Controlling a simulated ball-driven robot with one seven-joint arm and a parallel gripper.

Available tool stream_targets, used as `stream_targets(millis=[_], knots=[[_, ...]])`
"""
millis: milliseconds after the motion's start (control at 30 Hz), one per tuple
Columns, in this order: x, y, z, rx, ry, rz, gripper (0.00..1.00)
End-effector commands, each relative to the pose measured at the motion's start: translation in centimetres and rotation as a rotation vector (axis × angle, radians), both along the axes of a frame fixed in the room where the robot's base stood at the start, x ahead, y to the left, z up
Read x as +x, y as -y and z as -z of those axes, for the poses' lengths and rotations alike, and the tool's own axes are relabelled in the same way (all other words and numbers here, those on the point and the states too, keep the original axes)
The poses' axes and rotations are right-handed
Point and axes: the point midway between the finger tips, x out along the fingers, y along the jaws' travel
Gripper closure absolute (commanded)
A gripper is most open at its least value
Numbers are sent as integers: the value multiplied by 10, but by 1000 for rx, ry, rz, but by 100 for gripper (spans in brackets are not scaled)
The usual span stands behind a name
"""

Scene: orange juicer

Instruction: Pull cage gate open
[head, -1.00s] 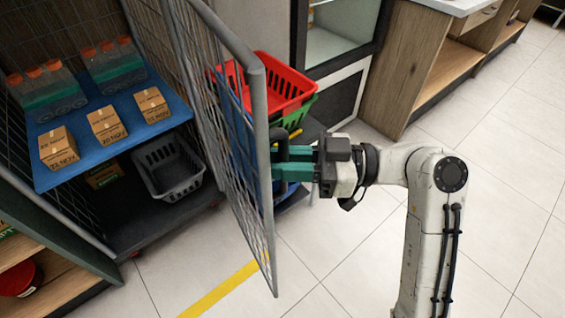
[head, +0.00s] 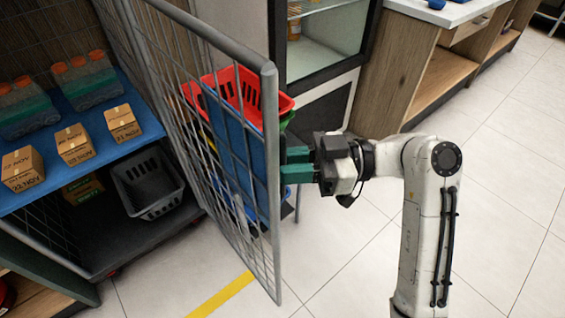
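The grey wire-mesh cage gate (head: 272,110) stands swung out from the cage, its outer post near the middle of the head view. My gripper (head: 285,165) is at the gate's outer edge, on the right side of the post. Its two green fingers lie one above the other, close around a small dark handle (head: 283,149) on the post. The handle is mostly hidden by the fingers and the post, so the exact contact is hard to see.
Inside the cage (head: 100,235) are a blue shelf (head: 95,165) with boxes and bottles, and a grey basket (head: 148,186) below. Red and green baskets (head: 285,103) stand behind the gate. A wooden counter (head: 440,75) stands at the back right.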

Motion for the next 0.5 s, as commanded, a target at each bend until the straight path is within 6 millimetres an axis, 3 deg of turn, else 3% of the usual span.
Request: stream_targets(millis=[133, 500], knots=[[0, 0, 0, 0, 0, 0, 62], [1, 9, -1, 2, 1, 2, 62]])
